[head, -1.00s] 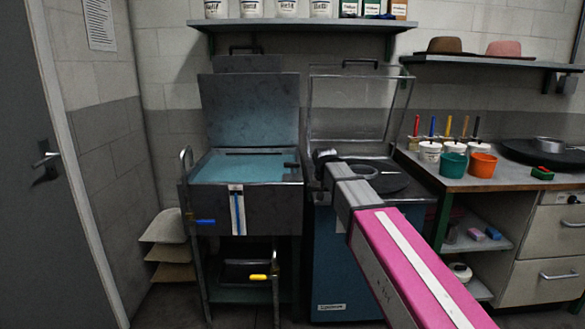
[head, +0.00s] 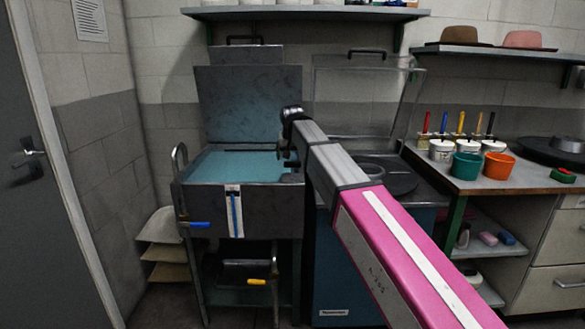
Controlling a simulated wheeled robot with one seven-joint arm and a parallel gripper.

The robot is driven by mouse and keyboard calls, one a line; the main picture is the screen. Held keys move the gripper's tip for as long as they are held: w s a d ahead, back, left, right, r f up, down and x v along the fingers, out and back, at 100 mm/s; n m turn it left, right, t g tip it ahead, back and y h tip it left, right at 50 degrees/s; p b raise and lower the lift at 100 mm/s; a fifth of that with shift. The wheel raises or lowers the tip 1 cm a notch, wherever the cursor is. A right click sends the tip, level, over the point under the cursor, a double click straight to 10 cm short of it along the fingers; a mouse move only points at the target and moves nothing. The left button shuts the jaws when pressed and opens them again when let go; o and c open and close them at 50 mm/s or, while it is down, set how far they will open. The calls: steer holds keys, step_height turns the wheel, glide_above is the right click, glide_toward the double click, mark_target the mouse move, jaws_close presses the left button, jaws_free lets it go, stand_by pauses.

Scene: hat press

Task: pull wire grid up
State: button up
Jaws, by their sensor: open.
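The open tank (head: 188,199) stands left of centre, its dark lid (head: 250,103) raised behind it. A pale blue surface (head: 235,166) fills its top. I cannot make out a wire grid there; it may lie under that surface. My gripper (head: 285,155) is at the tank's right rim, small and dark, above or beside the edge. It is open, with nothing visible between the fingers. Whether it touches anything cannot be told. My arm hides part of the tank's right side.
A machine with a clear raised cover (head: 360,95) stands right of the tank, partly behind my arm. The bench (head: 470,180) at right holds white pots, a teal cup (head: 466,166) and an orange cup (head: 498,165). A wall shelf (head: 300,13) hangs above. A metal loop (head: 178,160) rises at the tank's left.

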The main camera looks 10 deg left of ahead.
steer(key=x, duration=0.6)
steer(key=shift+w+f, duration=0.2)
steer(key=shift+f, duration=0.1)
steer(key=shift+c, duration=0.3)
steer(key=c, duration=1.2)
step_height(320, 180, up, 22)
steer(key=shift+r, duration=0.25)
steer(key=shift+c, duration=0.2)
steer(key=shift+a, duration=0.1)
steer(key=o, duration=1.3)
step_height(320, 180, up, 10)
glide_above(292, 162)
steer(key=s, duration=0.3)
steer(key=shift+w+d, duration=0.15)
steer(key=shift+d, duration=0.2)
